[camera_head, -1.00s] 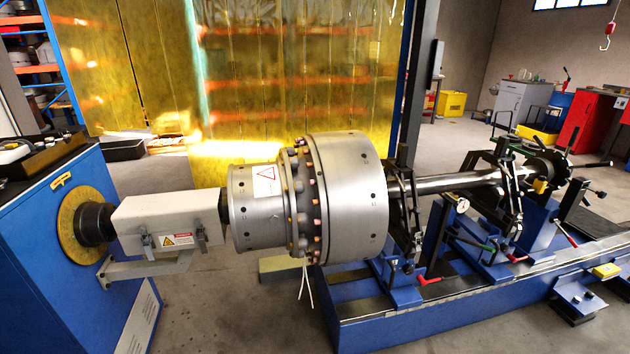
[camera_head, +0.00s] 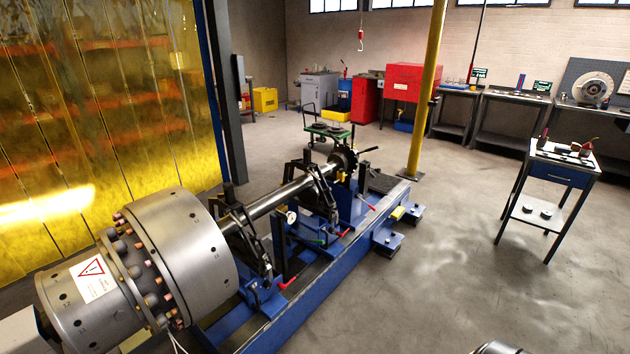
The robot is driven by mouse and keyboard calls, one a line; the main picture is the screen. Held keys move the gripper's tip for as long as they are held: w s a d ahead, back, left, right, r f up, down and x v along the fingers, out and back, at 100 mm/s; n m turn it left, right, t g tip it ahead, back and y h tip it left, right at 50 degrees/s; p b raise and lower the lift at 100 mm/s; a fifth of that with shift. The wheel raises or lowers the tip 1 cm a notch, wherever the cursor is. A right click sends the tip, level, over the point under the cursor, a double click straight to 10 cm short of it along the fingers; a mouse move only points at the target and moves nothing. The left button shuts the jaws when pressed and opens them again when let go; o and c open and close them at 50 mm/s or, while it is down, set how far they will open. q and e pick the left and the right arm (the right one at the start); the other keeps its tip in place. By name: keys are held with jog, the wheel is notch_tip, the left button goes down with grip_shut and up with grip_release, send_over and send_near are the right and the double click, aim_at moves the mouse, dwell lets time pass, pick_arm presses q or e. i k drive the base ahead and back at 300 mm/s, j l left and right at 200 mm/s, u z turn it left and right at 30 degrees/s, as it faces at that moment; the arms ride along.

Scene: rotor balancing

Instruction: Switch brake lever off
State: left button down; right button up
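The rotor balancing machine shows from the lower left to the centre, with a large steel rotor drum (camera_head: 190,262) and a shaft (camera_head: 280,200) resting in black supports. A black lever (camera_head: 367,150) sticks out at the shaft's far end. I cannot tell which one is the brake lever, or its position.
Bare concrete floor (camera_head: 440,260) lies to the right of the blue machine bed (camera_head: 330,262). A small trolley table (camera_head: 560,172) stands at the right. A yellow post (camera_head: 427,100) rises behind the bed. A yellow strip curtain (camera_head: 110,120) hangs at the left.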

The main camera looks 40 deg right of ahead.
aim_at(357, 196)
jog(key=z, duration=1.6)
